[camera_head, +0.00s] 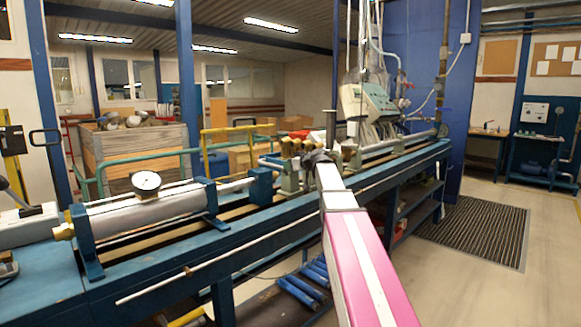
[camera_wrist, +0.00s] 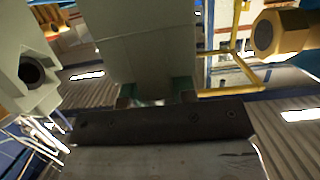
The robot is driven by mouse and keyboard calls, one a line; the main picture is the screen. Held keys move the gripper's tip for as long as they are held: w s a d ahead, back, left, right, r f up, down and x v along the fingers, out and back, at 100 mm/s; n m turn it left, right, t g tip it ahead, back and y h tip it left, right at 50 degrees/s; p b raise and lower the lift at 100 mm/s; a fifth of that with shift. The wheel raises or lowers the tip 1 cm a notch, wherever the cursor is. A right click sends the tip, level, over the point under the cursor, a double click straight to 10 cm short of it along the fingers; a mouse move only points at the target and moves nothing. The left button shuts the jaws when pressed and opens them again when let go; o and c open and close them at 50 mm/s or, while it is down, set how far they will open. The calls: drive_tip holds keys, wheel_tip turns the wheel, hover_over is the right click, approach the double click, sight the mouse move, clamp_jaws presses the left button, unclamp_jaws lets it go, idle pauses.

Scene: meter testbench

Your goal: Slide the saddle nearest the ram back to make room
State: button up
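The ram (camera_head: 150,215) is a silver cylinder with a dial gauge, lying along the blue bench at left. Its rod ends near a blue block (camera_head: 262,186). The grey-green saddle nearest the ram (camera_head: 289,176) stands on the rails just right of that block. My gripper (camera_head: 317,158) is at the saddles, seen from behind and small in the head view. In the wrist view a pale grey-green block (camera_wrist: 145,42) fills the space right in front of my gripper (camera_wrist: 157,97). The finger ends are mostly hidden against it, so I cannot tell whether they grip it.
In the wrist view a brass hex fitting (camera_wrist: 285,32) is at right and another pale block with a round hole (camera_wrist: 33,70) at left.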

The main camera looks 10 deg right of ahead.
clamp_jaws()
drive_tip(key=shift+s+a, duration=0.1)
drive_tip(key=shift+s+a, duration=0.9)
drive_tip(key=shift+a, duration=0.25)
drive_tip(key=shift+s+a, duration=0.85)
drive_tip(key=shift+a, duration=0.3)
drive_tip(key=o, duration=0.6)
unclamp_jaws()
drive_tip(key=shift+a, duration=0.1)
drive_tip(key=shift+o, duration=1.3)
drive_tip(key=v, duration=0.9)
drive_tip(key=shift+s, duration=0.15)
drive_tip(key=shift+s+d+r, duration=0.3)
drive_tip(key=shift+s+d, duration=0.1)
drive_tip(key=shift+d, duration=0.35)
